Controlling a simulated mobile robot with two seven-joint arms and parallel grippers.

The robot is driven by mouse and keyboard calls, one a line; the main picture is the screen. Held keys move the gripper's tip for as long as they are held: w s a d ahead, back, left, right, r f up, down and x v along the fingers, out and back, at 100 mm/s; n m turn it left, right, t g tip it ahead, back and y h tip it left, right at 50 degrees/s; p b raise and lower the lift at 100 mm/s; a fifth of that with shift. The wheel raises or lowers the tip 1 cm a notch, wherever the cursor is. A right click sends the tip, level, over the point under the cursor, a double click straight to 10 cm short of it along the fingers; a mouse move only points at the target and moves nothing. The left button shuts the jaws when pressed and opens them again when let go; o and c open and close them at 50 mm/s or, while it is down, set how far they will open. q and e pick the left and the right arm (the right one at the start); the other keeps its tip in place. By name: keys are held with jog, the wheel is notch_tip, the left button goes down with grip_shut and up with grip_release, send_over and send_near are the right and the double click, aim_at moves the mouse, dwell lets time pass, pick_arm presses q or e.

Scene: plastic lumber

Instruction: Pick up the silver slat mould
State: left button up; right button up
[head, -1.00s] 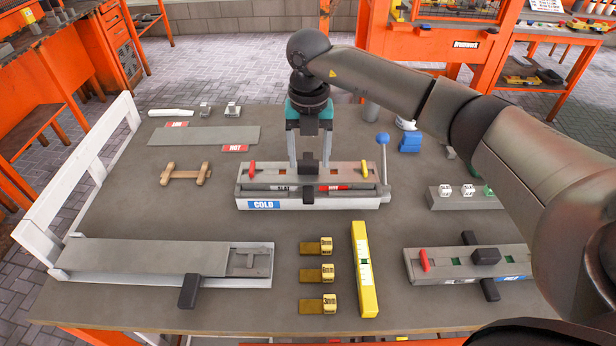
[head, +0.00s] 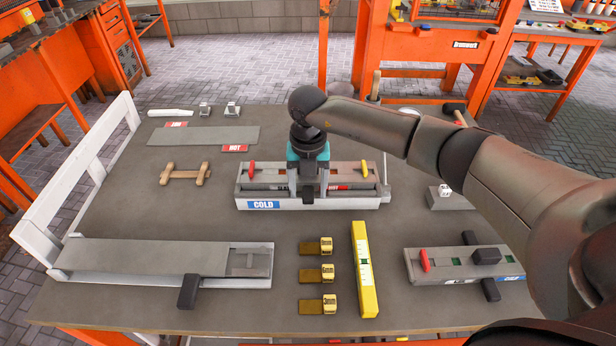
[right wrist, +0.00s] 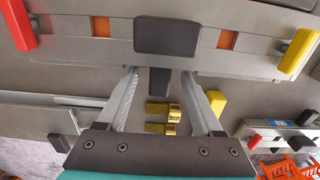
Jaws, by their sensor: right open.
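A silver-grey slat mould (head: 350,175) sits at the middle of the table in a white stand marked COLD (head: 345,203). It has a red lever at its left end, a yellow lever at its right end and a black clamp at its middle. It also fills the top of the right wrist view (right wrist: 90,55), with the black clamp block (right wrist: 167,37) and orange windows. My right gripper (head: 309,192) is open and points down at the mould's middle. In the wrist view its fingertips (right wrist: 158,75) lie either side of the black clamp tab; contact cannot be told. My left gripper is not in view.
A second grey mould (head: 440,262) with green windows lies front right. A long grey mould (head: 130,255) lies front left. A yellow level (head: 364,270) and yellow-brown gauge blocks (head: 317,275) lie in front. A wooden handle (head: 185,173) lies left. A white rack (head: 80,190) edges the table.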

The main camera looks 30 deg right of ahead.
grip_shut()
dwell(0.3)
dwell(0.9)
jog(key=shift+w+r, duration=0.2)
